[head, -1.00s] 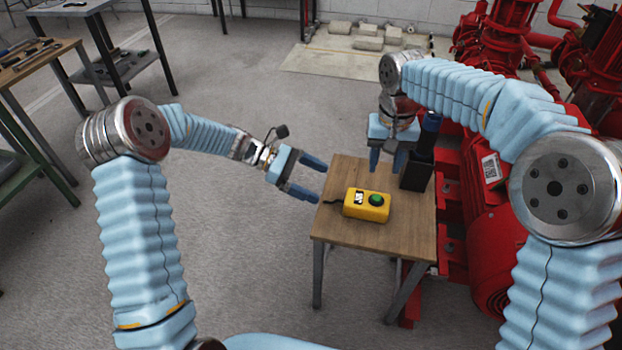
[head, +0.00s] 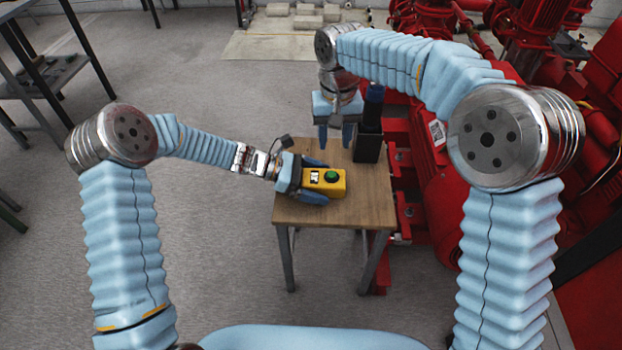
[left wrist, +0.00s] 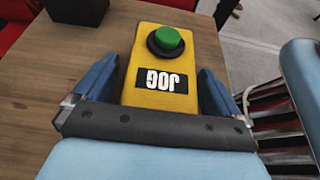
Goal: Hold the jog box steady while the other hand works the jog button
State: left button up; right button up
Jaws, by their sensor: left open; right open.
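The yellow jog box (head: 339,188) lies on the small wooden table (head: 375,200), with its green button (head: 331,176) facing up. My left gripper (head: 317,179) is open around the label end of the box, one finger on each side. In the left wrist view the jog box (left wrist: 193,98) sits between the fingers of the left gripper (left wrist: 160,88), with small gaps showing, and the green button (left wrist: 167,41) lies beyond the fingertips. My right gripper (head: 335,140) points down, open and empty, above the back of the table behind the box.
Red pump machinery (head: 440,165) stands right of the table. The table's front is clear.

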pick_arm(q)
jog(key=shift+c, duration=0.5)
jog(key=c, duration=1.2)
jog(key=shift+o, duration=0.2)
pick_arm(e)
jog(key=shift+c, duration=0.4)
grip_shut()
